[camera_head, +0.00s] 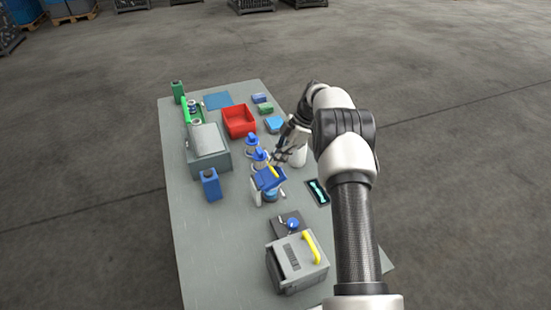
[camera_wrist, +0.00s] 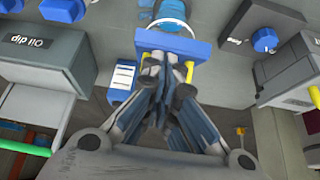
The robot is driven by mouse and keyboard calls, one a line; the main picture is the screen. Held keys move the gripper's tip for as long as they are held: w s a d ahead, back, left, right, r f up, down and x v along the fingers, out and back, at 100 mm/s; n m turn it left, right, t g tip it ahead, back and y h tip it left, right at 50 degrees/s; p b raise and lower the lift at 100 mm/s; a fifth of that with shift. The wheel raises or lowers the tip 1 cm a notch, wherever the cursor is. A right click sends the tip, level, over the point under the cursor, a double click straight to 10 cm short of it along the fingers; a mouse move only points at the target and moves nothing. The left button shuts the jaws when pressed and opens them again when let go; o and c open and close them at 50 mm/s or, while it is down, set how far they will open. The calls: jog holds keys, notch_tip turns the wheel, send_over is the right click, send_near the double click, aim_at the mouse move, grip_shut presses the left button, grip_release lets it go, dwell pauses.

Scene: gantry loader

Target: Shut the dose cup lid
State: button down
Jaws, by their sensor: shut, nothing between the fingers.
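The dose cup (camera_head: 270,195) stands near the middle of the table in the head view; I take it to be the round blue vessel with a pale rim at the top of the wrist view (camera_wrist: 172,12). Its blue lid (camera_head: 267,180) has a yellow handle and looks raised and tilted. In the wrist view the lid (camera_wrist: 172,46) shows as a blue plate in front of the cup. My gripper (camera_head: 279,157) is shut and empty, just beside the lid. In the wrist view its fingertips (camera_wrist: 165,68) overlap the lid's near edge; I cannot tell whether they touch.
Blue-topped bottles (camera_head: 252,143) stand close to my gripper. The table's left front is clear.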

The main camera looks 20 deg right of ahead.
jog(key=shift+d+f, duration=0.2)
jog(key=shift+f, duration=0.15)
jog(key=shift+d+f+b, duration=0.45)
jog(key=shift+f+b, duration=0.1)
jog(key=shift+f, duration=0.25)
dwell(0.9)
